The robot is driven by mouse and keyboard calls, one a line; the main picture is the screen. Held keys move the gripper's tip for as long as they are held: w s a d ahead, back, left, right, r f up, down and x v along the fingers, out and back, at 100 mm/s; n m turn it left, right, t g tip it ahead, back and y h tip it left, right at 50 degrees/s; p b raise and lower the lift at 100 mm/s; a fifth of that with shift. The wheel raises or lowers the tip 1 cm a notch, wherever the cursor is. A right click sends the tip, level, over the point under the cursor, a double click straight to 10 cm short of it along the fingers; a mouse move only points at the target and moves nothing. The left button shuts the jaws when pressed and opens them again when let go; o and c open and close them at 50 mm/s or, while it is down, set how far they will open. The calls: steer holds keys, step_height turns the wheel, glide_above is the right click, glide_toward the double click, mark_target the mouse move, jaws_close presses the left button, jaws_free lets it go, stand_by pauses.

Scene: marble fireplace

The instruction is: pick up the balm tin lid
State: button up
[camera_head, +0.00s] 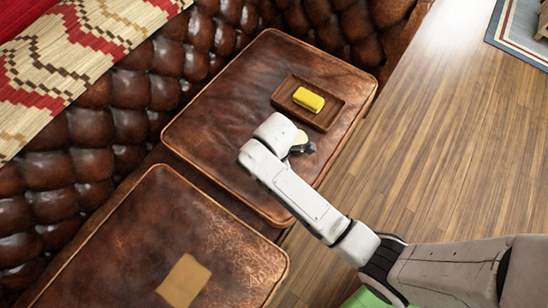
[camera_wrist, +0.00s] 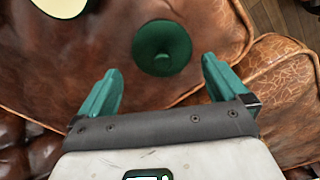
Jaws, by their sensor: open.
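The balm tin lid looks to be the dark green round piece (camera_wrist: 162,47) lying on the brown leather cushion in the wrist view, ahead of my fingers and roughly centred between them. My gripper (camera_wrist: 160,78) is open and empty, with its two teal fingers apart. A cream round thing with a green rim (camera_wrist: 60,4), probably the balm tin, is cut off at the top left of the wrist view. In the head view my gripper (camera_head: 302,147) is over the far cushion, mostly hidden by my wrist. A pale yellow patch (camera_head: 301,137) shows beside it; the green lid is hidden there.
A brown tray (camera_head: 281,98) holding a yellow block (camera_head: 308,99) sits on the far cushion (camera_head: 220,110), beyond my gripper. A near cushion (camera_head: 140,240) bears a tan square (camera_head: 184,281). The tufted sofa back is left; wooden floor (camera_head: 440,150) lies right, past the seat edge.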

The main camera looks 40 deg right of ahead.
step_height(320, 180, down, 5)
steer(key=shift+r+b, duration=0.15)
steer(key=shift+b, duration=0.65)
steer(key=shift+c, duration=0.2)
steer(key=c, duration=0.6)
